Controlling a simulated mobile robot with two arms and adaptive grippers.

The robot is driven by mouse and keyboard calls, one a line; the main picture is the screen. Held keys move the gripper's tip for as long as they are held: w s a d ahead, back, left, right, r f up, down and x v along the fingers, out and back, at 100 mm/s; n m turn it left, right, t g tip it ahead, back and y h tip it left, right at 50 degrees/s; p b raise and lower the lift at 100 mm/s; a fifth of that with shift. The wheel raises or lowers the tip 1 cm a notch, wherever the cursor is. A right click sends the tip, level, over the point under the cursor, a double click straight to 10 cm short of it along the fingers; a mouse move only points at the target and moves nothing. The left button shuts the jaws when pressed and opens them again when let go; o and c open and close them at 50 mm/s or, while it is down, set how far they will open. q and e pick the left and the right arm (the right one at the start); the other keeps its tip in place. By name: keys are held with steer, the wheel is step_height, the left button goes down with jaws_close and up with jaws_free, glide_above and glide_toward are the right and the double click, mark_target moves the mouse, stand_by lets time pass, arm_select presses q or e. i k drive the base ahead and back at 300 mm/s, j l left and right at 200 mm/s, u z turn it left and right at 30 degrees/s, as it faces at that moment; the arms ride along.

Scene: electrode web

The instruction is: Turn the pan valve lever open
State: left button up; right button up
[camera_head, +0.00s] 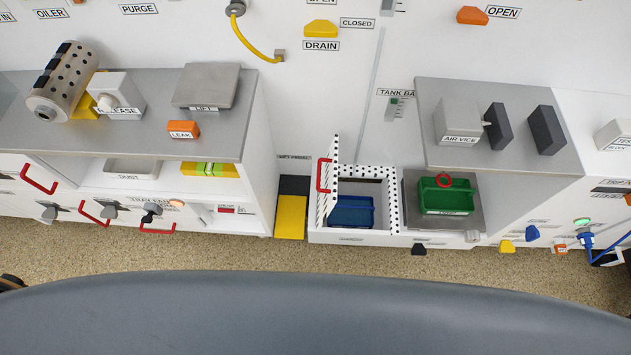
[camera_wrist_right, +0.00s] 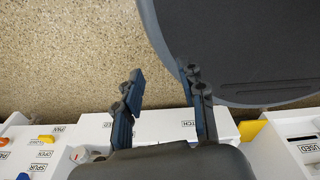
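In the right wrist view a small yellow lever (camera_wrist_right: 46,139) sits on a white panel at the lower left, close to a label that seems to read PAN and another that reads OPEN. Its exact setting is too small to tell. My right gripper (camera_wrist_right: 163,82) is open and empty, its two dark fingers apart over the floor, to the right of the yellow lever and not touching it. In the head view a small yellow lever (camera_head: 506,246) shows at the front lower right; its label is unreadable there. Neither gripper shows in the head view.
Near the head view's yellow lever are a blue knob (camera_head: 532,233), an orange knob (camera_head: 560,248) and a black knob (camera_head: 419,249). A green tray (camera_head: 446,196) stands on a metal plate. A hinged perforated panel (camera_head: 328,185) stands up beside a blue bin (camera_head: 352,211). The floor strip in front is clear.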

mark_target(506, 246)
steer(key=z, duration=2)
